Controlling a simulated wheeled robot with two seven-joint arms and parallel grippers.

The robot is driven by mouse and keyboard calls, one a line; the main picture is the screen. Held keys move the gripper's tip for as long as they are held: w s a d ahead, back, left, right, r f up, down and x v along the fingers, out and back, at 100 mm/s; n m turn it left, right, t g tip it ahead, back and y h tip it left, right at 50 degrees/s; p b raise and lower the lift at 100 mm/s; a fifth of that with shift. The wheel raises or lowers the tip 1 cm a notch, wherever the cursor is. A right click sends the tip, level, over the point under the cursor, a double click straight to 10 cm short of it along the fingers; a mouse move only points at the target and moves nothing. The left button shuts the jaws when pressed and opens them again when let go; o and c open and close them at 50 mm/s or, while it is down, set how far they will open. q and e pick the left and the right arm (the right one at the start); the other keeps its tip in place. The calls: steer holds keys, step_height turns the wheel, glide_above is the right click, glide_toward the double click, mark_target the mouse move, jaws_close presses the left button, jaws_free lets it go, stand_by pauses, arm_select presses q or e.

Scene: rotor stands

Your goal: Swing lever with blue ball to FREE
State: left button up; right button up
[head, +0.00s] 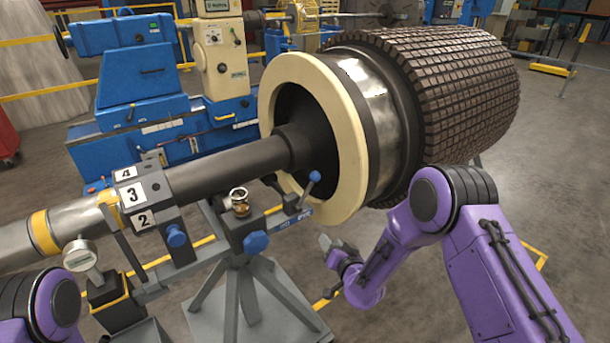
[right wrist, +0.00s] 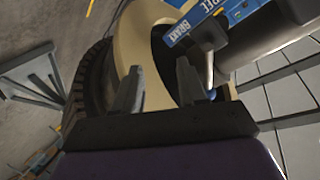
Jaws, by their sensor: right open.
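The lever's blue ball (head: 314,176) sits atop a short rod that stands up, tilted slightly right, at the right end of the stand's crossbar. A blue label strip (head: 293,222) runs along the bar below it. In the right wrist view, the label (right wrist: 205,18) reads FREE and BRAKE, and the blue ball (right wrist: 212,94) shows partly behind a finger. My right gripper (head: 330,246) is open and empty, below and right of the lever. Its two fingers (right wrist: 158,68) are spread in the wrist view, with the ball outside them. My left gripper is out of view.
The rotor's cream ring (head: 345,150) and dark shaft (head: 225,168) are close behind the lever. A blue knob (head: 256,242) and brass fitting (head: 240,203) are left of it on the stand (head: 235,310). Open floor lies right of the stand.

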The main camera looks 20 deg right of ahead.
mark_target(307, 191)
steer(key=w+a+r+t+y, duration=0.1)
steer(key=w+r+t, duration=0.2)
steer(key=w+r, duration=0.65)
steer(key=w+a+p, duration=0.1)
steer(key=w+p, duration=0.1)
steer(key=w, duration=0.6)
steer(key=shift+r+n+p, duration=0.3)
steer(key=shift+r+p, duration=0.05)
steer(key=shift+r, duration=0.1)
jaws_close()
